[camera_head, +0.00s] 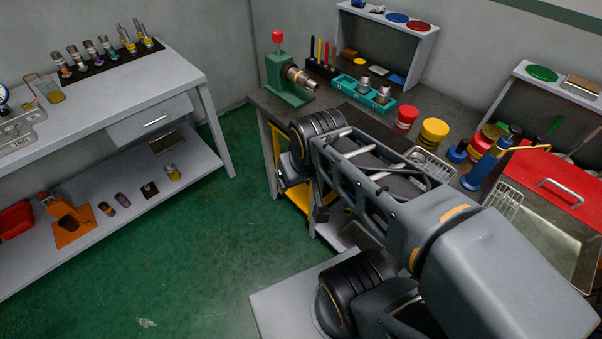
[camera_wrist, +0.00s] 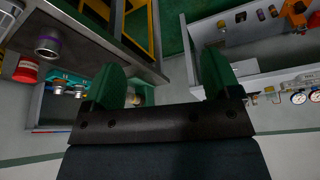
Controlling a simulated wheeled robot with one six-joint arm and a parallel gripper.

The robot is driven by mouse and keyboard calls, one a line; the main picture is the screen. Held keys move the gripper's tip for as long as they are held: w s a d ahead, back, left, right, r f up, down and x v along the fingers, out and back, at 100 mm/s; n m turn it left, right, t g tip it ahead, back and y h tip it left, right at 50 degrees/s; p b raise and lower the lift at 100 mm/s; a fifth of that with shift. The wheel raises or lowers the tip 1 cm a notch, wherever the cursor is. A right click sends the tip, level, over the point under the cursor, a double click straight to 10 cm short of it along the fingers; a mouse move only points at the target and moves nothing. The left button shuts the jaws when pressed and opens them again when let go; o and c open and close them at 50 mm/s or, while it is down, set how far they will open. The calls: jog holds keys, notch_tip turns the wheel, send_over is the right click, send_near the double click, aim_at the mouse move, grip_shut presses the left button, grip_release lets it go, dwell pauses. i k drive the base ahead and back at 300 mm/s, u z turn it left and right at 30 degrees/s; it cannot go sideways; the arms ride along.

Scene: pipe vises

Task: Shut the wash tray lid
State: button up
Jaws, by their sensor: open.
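A red lid panel with a silver handle (camera_head: 562,190) is at the right edge in the head view. A pale metal basin, apparently the wash tray (camera_head: 545,245), shows just below it. The lid looks raised, but its exact angle is hard to tell. My arm covers part of the area in front of the tray. My gripper (camera_wrist: 160,85) shows in the wrist view with its two dark green fingers wide apart and nothing held between them. The gripper is well away from the lid. Its fingers are hidden in the head view.
A white side table (camera_head: 150,90) stands at left. Green floor (camera_head: 190,240) is open between.

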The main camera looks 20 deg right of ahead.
aim_at(573, 189)
jog(key=z, duration=2.85)
jog(key=k, duration=1.15)
jog(key=z, duration=0.8)
jog(key=i, duration=0.8)
jog(key=u, duration=0.4)
jog(key=i, duration=0.85)
jog(key=u, duration=0.85)
